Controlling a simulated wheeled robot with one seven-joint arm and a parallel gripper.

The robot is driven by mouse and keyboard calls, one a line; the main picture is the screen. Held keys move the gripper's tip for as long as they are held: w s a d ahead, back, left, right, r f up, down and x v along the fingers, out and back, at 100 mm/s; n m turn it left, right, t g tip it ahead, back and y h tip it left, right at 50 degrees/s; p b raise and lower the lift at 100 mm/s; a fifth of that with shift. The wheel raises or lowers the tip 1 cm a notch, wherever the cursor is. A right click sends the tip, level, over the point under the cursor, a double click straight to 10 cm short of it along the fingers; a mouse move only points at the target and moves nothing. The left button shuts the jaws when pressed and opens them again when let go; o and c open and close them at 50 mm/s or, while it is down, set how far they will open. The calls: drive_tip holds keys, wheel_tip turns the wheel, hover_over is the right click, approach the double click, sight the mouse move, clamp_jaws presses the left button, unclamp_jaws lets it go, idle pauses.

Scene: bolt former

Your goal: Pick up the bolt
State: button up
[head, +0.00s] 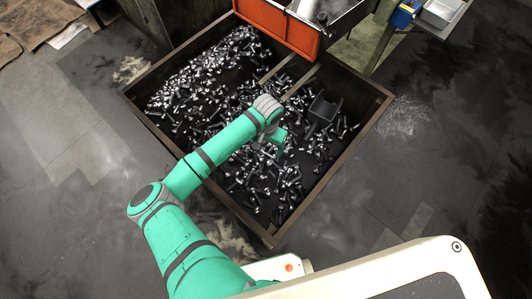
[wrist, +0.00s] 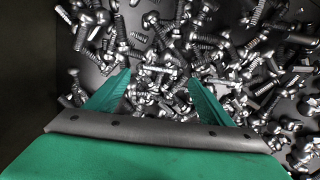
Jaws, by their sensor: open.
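Many loose metal bolts (head: 200,75) lie heaped and scattered in a large open crate. No single bolt stands out from the rest. My gripper (head: 272,142) is over the middle of the crate in the head view, partly hidden by my own arm. In the wrist view my gripper (wrist: 160,88) shows two green fingers spread apart, with several bolts (wrist: 158,62) below and between them. Nothing is held. I cannot tell whether the fingertips touch any bolt.
The wooden crate (head: 355,140) has raised walls on all sides. A dark scoop-like part (head: 325,108) lies among the bolts at right. An orange-fronted machine chute (head: 278,28) overhangs the far edge. A blue device (head: 403,14) is at upper right. Floor around the crate is clear.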

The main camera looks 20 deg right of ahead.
sight(267, 154)
drive_tip(key=shift+f, duration=2.65)
drive_tip(key=c, duration=1.3)
